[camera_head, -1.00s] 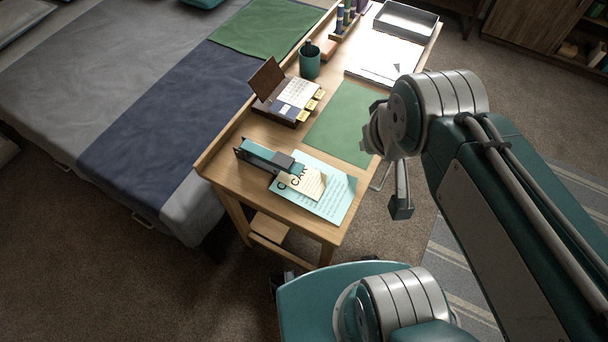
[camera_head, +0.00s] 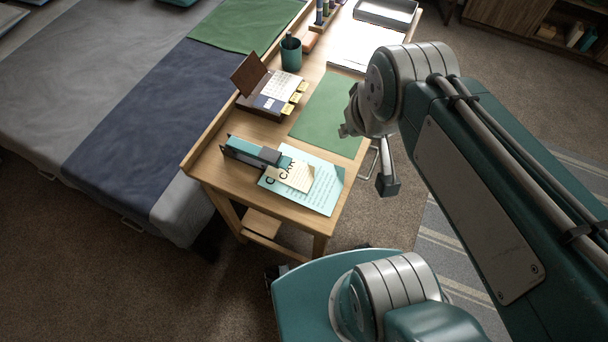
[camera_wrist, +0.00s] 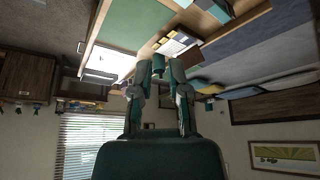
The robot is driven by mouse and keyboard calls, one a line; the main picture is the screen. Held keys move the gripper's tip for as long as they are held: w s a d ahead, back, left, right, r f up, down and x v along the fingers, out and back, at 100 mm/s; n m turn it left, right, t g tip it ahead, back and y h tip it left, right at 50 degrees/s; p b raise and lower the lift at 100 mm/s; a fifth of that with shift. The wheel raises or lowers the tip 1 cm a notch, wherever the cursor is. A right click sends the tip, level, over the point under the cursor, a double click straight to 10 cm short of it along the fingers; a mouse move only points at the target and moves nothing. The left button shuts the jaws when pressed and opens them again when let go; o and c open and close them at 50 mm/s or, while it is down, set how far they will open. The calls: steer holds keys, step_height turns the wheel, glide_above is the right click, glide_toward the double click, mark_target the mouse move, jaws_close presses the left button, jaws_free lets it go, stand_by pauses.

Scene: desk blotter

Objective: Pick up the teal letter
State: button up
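The teal letter (camera_head: 322,196) is a pale teal printed sheet lying flat at the near end of the wooden desk. A cream card (camera_head: 294,178) with large black print lies on it. A teal and dark grey stapler-like object (camera_head: 250,152) overlaps its upper left edge, hiding part of it. My gripper shows only partly in the head view, right of the desk and apart from the letter, with a dark finger (camera_head: 388,181) hanging down.
A green blotter (camera_head: 327,110) lies behind the letter. Beyond are an open box with cards (camera_head: 270,97), a teal cup (camera_head: 291,55), white papers (camera_head: 365,48) and a grey tray (camera_head: 386,12). A raised wooden edge (camera_head: 222,125) runs along the desk's bed side.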

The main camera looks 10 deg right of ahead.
steer(key=w+d+f+n+g+y, duration=0.15)
steer(key=w+d+f+g, duration=0.3)
steer(key=w+f, duration=0.5)
steer(key=g+y, duration=0.2)
steer(key=y, duration=0.3)
glide_toward(343, 169)
steer(key=x, duration=0.4)
steer(key=shift+a+f, duration=0.1)
steer(key=shift+a, duration=0.2)
steer(key=shift+d+x, duration=0.2)
steer(key=shift+x, duration=2.55)
steer(key=shift+w+f, duration=0.1)
steer(key=shift+f, duration=0.05)
jaws_close()
